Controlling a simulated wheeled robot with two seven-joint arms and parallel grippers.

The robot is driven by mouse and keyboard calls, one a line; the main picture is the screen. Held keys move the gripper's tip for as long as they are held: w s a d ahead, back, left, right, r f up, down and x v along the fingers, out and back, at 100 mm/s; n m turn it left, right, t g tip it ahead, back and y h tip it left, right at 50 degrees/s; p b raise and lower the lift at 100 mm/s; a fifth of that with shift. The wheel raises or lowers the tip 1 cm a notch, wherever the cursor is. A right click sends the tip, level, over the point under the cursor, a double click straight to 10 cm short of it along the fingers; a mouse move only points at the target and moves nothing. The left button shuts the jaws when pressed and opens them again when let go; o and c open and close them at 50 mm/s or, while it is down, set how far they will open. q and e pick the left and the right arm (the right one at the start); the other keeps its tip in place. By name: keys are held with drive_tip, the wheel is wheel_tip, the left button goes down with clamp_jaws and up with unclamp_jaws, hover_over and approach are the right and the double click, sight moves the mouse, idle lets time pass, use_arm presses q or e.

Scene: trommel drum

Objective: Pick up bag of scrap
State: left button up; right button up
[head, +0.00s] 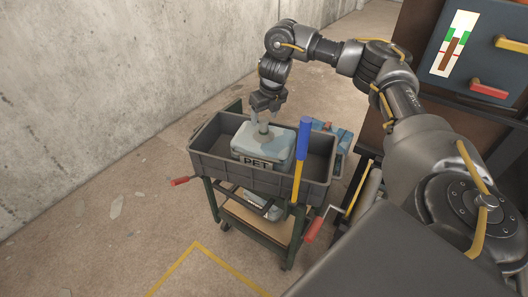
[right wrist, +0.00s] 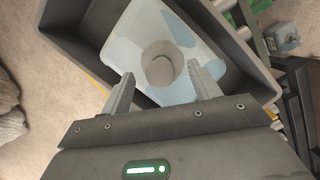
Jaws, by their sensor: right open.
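The bag of scrap (head: 265,144) is a pale blue-grey patterned bundle with a grey knob-like neck on top. It lies in a dark grey crate (head: 318,182) on a cart. My right gripper (head: 264,117) is over the bag from above, its fingers pointing down at the neck. In the right wrist view the bag (right wrist: 196,82) fills the middle. There the gripper (right wrist: 161,72) is open, with one finger on each side of the neck (right wrist: 161,56). I cannot tell whether either finger touches it. My left gripper does not show.
A blue and yellow upright handle (head: 302,150) stands at the crate's front right. Red handles (head: 315,230) stick out from the cart (head: 258,226). A blue object (head: 338,134) is behind the crate. A cabinet (head: 482,50) stands at right. The floor left of the cart is mostly clear.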

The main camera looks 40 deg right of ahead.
sight(264, 144)
drive_tip(key=x, duration=0.4)
drive_tip(key=shift+f, duration=0.45)
drive_tip(key=shift+s, duration=0.1)
clamp_jaws()
